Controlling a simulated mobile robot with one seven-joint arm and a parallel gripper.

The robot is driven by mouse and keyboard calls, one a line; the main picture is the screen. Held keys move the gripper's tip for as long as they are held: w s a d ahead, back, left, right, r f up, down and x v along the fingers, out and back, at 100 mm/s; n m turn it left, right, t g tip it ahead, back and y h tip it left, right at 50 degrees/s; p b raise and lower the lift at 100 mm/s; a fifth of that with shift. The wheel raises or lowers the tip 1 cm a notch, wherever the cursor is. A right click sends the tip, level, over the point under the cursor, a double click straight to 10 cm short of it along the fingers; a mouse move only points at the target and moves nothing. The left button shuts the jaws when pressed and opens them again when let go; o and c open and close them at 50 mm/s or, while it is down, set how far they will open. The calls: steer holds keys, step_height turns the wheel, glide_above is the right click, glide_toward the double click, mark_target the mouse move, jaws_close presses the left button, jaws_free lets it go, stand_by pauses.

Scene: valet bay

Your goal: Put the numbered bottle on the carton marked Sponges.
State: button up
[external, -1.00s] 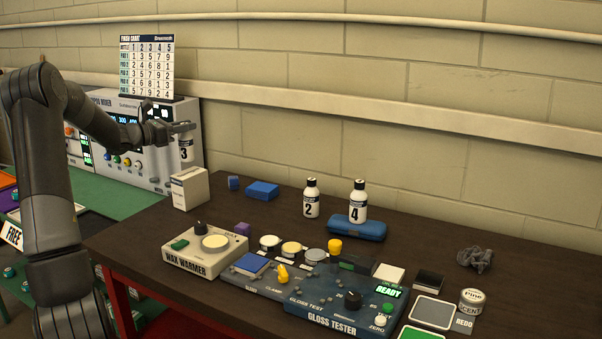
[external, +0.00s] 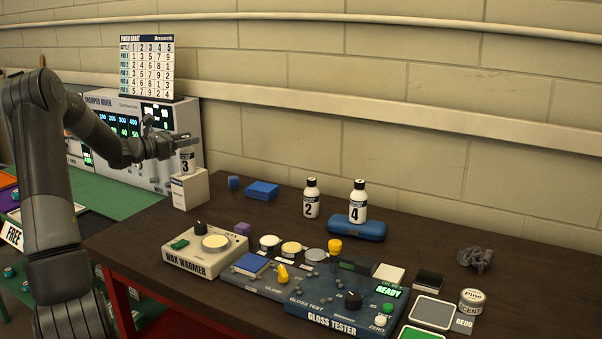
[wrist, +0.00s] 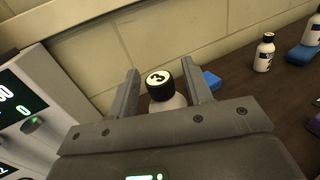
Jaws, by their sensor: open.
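The white bottle numbered 3 (external: 186,166) stands upright on top of a white carton (external: 191,192) at the back left of the dark table. The carton's label is too small to read. My gripper (external: 184,142) is open at the top of this bottle. In the wrist view, the black cap marked 3 (wrist: 159,79) lies between the two spread fingers of my gripper (wrist: 161,74), with a gap on each side. The carton is hidden in that view.
Bottle 2 (external: 311,198) stands on the table, and bottle 4 (external: 358,201) on a blue case (external: 354,229). Blue blocks (external: 262,190) lie right of the carton. The shampoo mixer (external: 128,125) is close behind my gripper. The wax warmer (external: 205,252) and gloss tester (external: 345,305) are in front.

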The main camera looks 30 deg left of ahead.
steer(key=shift+s+a+r, duration=0.1)
steer(key=shift+s, duration=0.1)
steer(key=v, duration=1.2)
steer(key=s+d+m+g+h, duration=0.1)
steer(key=s+d+m+g, duration=0.35)
steer(key=d, duration=0.85)
steer(key=s+d+m+g, duration=0.1)
steer(key=d+m+g, duration=0.5)
steer(key=d+m, duration=0.5)
steer(key=s+d+m+y, duration=0.4)
steer(key=s+m, duration=0.4)
steer(key=s, duration=0.2)
steer(key=s+d+m+y, duration=0.3)
steer(key=s+d+m, duration=0.2)
steer(key=s+m, duration=0.3)
steer(key=shift+s+d+r+y, duration=0.25)
steer(key=shift+s+d+y, duration=0.15)
steer(key=shift+s, duration=0.6)
